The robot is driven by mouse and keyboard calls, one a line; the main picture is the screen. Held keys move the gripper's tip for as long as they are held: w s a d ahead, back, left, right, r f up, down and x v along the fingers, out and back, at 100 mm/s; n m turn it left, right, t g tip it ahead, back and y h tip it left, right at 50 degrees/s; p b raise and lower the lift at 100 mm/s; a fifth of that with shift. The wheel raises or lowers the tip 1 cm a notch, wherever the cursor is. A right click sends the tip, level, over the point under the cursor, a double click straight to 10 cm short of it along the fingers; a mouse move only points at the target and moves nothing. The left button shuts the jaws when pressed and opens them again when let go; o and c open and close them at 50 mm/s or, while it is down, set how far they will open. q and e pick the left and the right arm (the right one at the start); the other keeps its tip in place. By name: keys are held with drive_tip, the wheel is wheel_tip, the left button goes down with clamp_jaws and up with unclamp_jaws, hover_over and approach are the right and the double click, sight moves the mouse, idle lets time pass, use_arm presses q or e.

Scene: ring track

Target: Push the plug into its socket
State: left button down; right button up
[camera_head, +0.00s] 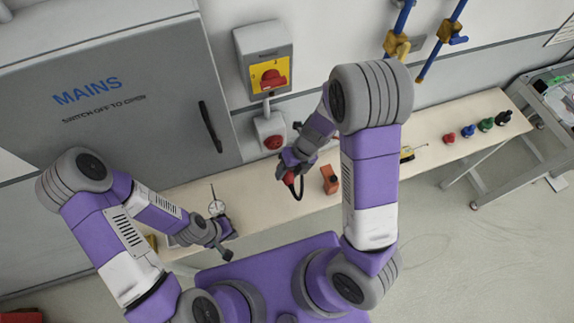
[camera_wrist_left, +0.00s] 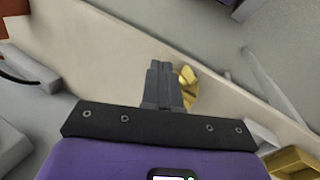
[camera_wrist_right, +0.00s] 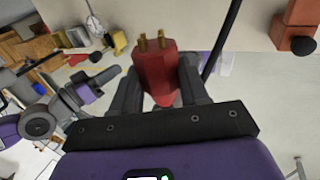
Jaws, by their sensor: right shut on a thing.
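A red plug (camera_wrist_right: 159,76) with brass pins sits between the fingers of my right gripper (camera_wrist_right: 160,85), pins pointing away from the palm. In the head view, my right gripper (camera_head: 288,175) is shut on this plug above the bench, with a dark cable hanging by it. A small grey wall box with a round red part (camera_head: 272,142), apparently the socket, is above and left of this gripper, apart from the plug. My left gripper (camera_head: 227,252) is low over the bench's front edge; its fingers (camera_wrist_left: 162,80) are together and empty.
A yellow-and-red switch box (camera_head: 268,75) hangs above the socket, beside a grey MAINS cabinet (camera_head: 100,100). An orange block (camera_head: 330,180), a dial gauge (camera_head: 216,206) and several coloured knobs (camera_head: 467,131) stand on the narrow bench (camera_head: 430,133). Pipes with brass valves (camera_head: 397,45) are at upper right.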

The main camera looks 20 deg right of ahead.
drive_tip(key=shift+w+a, duration=0.1)
drive_tip(key=shift+w, duration=2.85)
drive_tip(key=shift+r+p, duration=0.1)
drive_tip(key=shift+p, duration=0.85)
drive_tip(key=shift+w+p, duration=0.35)
drive_tip(key=shift+w, duration=0.25)
idle(0.5)
drive_tip(key=o, duration=1.3)
